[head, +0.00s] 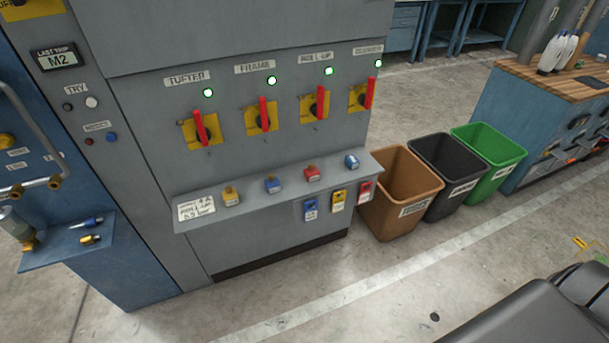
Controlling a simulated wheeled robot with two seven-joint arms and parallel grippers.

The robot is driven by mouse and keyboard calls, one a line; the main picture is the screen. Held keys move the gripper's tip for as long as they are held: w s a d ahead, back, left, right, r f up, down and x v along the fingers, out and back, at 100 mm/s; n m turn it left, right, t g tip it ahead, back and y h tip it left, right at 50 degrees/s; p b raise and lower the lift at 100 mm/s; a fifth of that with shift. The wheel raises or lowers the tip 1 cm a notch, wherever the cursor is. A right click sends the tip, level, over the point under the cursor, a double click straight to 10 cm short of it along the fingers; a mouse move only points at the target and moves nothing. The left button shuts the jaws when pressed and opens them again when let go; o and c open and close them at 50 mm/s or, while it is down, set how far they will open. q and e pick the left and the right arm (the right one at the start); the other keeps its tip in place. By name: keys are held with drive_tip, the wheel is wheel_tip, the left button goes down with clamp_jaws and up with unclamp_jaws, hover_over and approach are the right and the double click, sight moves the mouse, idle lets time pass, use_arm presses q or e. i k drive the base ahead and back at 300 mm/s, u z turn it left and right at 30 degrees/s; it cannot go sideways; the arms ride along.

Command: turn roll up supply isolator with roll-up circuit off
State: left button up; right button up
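A grey cabinet (240,60) carries a row of isolators, each with a red handle on a yellow plate. The roll-up isolator (320,103) is third from the left, under a label (316,57) that reads roughly "ROLL-UP". Its red handle stands close to upright. The green lamp (329,71) above it is lit. The tufter isolator (201,129), the frame isolator (263,115) and a fourth isolator (369,94) with a hard-to-read label also have near-upright handles and lit green lamps. Neither of my grippers is in view.
A ledge (250,212) below the isolators holds a written card (196,210) and several small coloured padlock-like items; more hang from its front edge. Brown (403,190), black (447,170) and green (490,150) bins stand at right. A side shelf (65,245) juts out at left.

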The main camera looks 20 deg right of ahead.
sight(317, 109)
drive_tip(key=z, duration=0.3)
drive_tip(key=k, duration=0.25)
drive_tip(key=z, duration=1.5)
drive_tip(key=i, duration=0.5)
drive_tip(key=z, duration=0.05)
